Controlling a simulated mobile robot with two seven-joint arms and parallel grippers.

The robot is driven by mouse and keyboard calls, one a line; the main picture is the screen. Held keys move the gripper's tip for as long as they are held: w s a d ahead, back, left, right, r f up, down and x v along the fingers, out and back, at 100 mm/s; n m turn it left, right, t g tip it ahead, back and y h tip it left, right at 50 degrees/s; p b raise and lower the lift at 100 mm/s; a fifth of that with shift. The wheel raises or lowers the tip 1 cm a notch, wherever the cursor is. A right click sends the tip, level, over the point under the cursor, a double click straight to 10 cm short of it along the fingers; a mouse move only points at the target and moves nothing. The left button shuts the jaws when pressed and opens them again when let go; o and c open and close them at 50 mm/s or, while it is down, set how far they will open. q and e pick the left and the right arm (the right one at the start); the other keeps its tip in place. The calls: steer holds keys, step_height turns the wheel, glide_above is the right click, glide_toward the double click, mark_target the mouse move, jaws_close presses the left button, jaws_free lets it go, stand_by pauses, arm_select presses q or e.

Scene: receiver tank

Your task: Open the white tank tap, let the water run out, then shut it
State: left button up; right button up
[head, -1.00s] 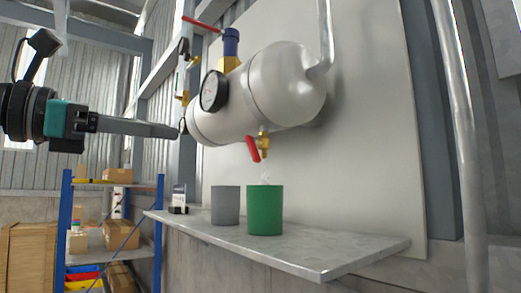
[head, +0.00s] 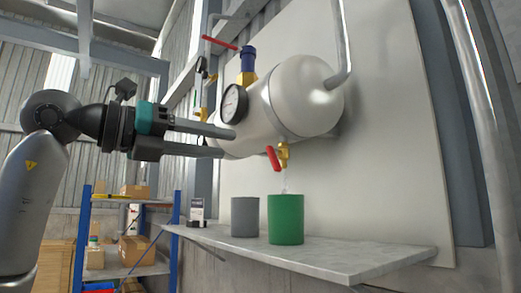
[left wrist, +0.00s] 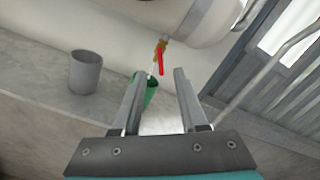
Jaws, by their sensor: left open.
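The white tank (head: 305,95) is fixed to a pale wall panel. Its brass tap (head: 284,152) hangs underneath, with a red lever (head: 273,158) slanting down. A thin stream of water falls from the tap into the green cup (head: 286,220) below. My left gripper (head: 228,143) is open and empty, left of the tap, its fingers pointing at it. In the left wrist view the red lever (left wrist: 159,60) shows ahead, between the two fingertips and apart from them; the green cup (left wrist: 151,97) is partly hidden by a finger. My right gripper is not in view.
A grey cup (head: 245,217) stands left of the green one on the shelf (head: 350,255). A vertical pipe (head: 486,130) stands at right. The shelf's right end is clear.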

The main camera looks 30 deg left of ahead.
mark_target(267, 151)
arm_select(q)
steer(key=x, duration=0.9)
steer(key=shift+p, duration=0.4)
jaws_close()
